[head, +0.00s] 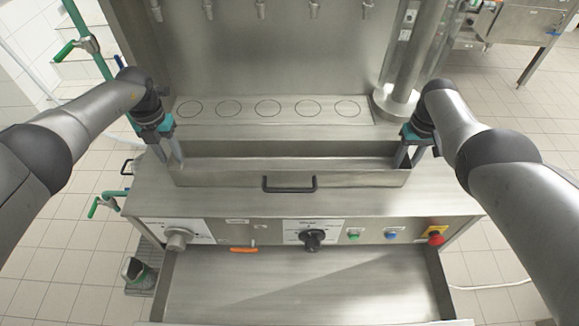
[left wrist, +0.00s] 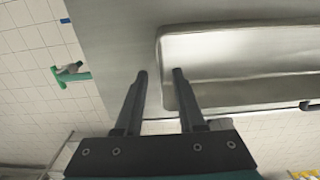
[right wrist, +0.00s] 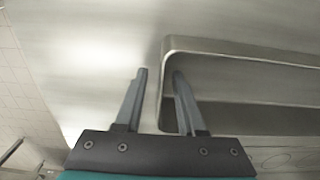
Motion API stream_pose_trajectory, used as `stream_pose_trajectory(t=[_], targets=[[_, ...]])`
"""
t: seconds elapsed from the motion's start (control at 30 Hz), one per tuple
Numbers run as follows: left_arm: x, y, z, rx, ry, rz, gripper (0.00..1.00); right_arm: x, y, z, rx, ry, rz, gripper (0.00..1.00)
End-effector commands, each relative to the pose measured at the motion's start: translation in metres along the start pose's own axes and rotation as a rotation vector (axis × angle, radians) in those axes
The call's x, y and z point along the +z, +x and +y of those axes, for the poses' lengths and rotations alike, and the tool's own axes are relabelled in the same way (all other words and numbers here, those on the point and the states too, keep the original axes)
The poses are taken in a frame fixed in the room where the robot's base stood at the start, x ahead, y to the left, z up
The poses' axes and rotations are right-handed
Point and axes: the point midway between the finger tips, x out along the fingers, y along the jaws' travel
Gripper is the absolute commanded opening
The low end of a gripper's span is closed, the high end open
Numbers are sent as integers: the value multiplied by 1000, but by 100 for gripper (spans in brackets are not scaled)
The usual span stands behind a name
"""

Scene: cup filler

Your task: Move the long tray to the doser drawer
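The long tray (head: 230,179) is a steel trough with rounded ends and a black handle (head: 289,184) on its front wall. It sits on the steel machine top between my two grippers. My left gripper (head: 172,158) is open at the tray's left end. In the left wrist view, its fingers (left wrist: 160,73) straddle the end wall of the tray (left wrist: 240,42), apart from each other. My right gripper (head: 406,157) is open at the right end. In the right wrist view, its fingers (right wrist: 160,74) also straddle the tray's end wall (right wrist: 163,70). Whether the fingers touch the wall is unclear.
An open, empty steel drawer (head: 300,285) extends below the control panel, nearest me. The panel carries knobs and buttons, including a red one (head: 434,235). A plate with several rings (head: 268,109) lies behind the tray under nozzles (head: 260,8). A steel column (head: 397,92) stands at right.

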Motion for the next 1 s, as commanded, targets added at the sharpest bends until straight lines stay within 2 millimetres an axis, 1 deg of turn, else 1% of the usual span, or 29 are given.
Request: stream_pose_trajectory(t=[0.23, 0.63, 0.67, 0.9, 1.0], targets=[[0, 7, 0, 0, 0, 0, 39, 1, 6, -1, 1, -1, -1, 39], [0, 8, 0, 0, 1, 0, 39, 2, 8, -1, 1, -2, 0, 39], [0, 8, 0, 0, 1, 0, 36, 2, 8, -1, 1, -2, -1, 36], [0, 8, 0, 0, 1, 0, 10, 2, 8, -1, 0, -1, -1, 10], [0, 8, 0, 0, 1, 0, 0, 2, 8, -1, 0, -1, -1, 0]])
